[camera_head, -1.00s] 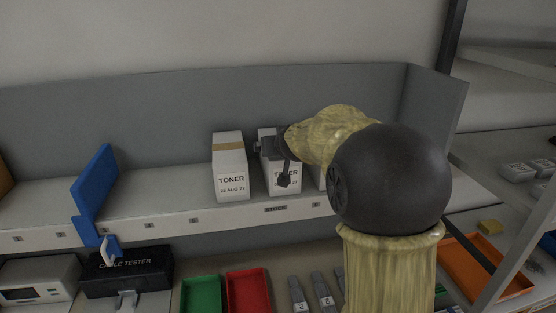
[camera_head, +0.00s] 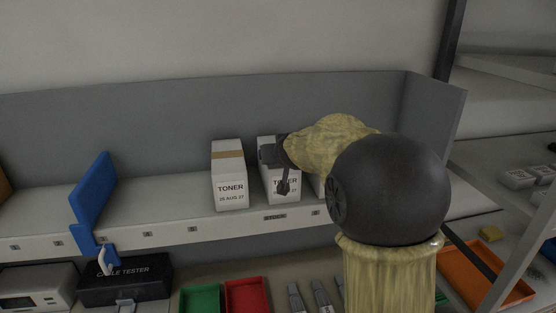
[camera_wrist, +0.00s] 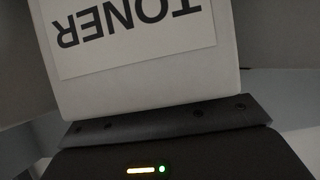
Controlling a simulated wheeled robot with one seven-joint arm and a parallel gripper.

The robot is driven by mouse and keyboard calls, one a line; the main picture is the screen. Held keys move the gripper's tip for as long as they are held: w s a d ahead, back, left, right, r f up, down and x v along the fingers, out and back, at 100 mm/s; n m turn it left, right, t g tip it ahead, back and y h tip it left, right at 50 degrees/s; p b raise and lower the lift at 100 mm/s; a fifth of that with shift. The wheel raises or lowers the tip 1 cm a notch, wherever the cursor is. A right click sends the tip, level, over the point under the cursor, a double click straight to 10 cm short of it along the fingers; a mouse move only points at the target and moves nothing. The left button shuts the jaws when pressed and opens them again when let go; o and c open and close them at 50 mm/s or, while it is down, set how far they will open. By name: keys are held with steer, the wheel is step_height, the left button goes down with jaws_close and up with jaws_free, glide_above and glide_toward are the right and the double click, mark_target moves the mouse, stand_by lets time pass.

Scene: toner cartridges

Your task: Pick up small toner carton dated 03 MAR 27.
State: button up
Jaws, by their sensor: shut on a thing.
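A white toner carton (camera_head: 269,180) stands on the shelf, with my gripper (camera_head: 278,170) shut on it. A dark finger covers part of its front label, so I cannot read its full date. In the wrist view the held carton (camera_wrist: 150,80) fills the upper middle, with "TONER" upside down; its date is out of frame. The carton appears upright and still at shelf level. To its left stands another toner carton (camera_head: 229,180), with a tan band on top and the date 25 AUG 27. A third carton (camera_head: 319,184) is mostly hidden behind my arm.
The shelf (camera_head: 170,210) has a grey back panel and a labelled front edge. A blue divider (camera_head: 93,195) stands at left. Below are a cable tester case (camera_head: 125,283), green tray (camera_head: 201,299), red tray (camera_head: 248,296) and orange tray (camera_head: 480,275). The shelf between divider and cartons is clear.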

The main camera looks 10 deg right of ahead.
steer(key=shift+r, duration=0.25)
steer(key=shift+s+r, duration=0.1)
steer(key=shift+r, duration=0.1)
step_height(320, 180, up, 11)
steer(key=p, duration=0.4)
steer(key=s, duration=1.9)
steer(key=shift+s+b, duration=0.3)
steer(key=shift+b, duration=0.05)
steer(key=shift+s, duration=0.1)
steer(key=shift+f, duration=0.15)
